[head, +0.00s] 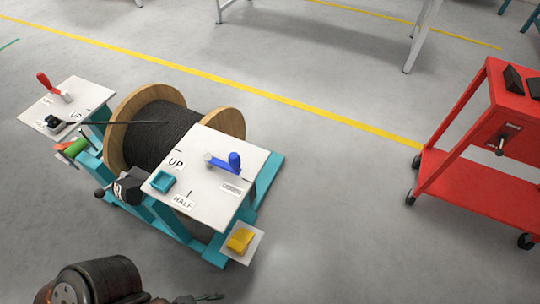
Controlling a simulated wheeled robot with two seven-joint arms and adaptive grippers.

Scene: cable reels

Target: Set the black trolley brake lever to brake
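A red trolley (470,185) stands at the right edge of the head view. On the end of its upper body is a small black lever (500,148), hanging below a small dark label plate (513,127). The lever points roughly downward; the label is too small to read. My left arm shows at the bottom left as a dark, brownish joint. A thin dark piece (205,298), probably part of my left gripper, shows at the bottom edge; its opening cannot be made out. It is far from the trolley. My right gripper is out of view.
A teal reel stand (180,226) holds a wooden cable reel (232,122) left of centre. Its white panels carry a blue lever (232,162) and a red lever (44,83). A yellow pedal (240,240) sits low in front. Grey floor lies clear between stand and trolley.

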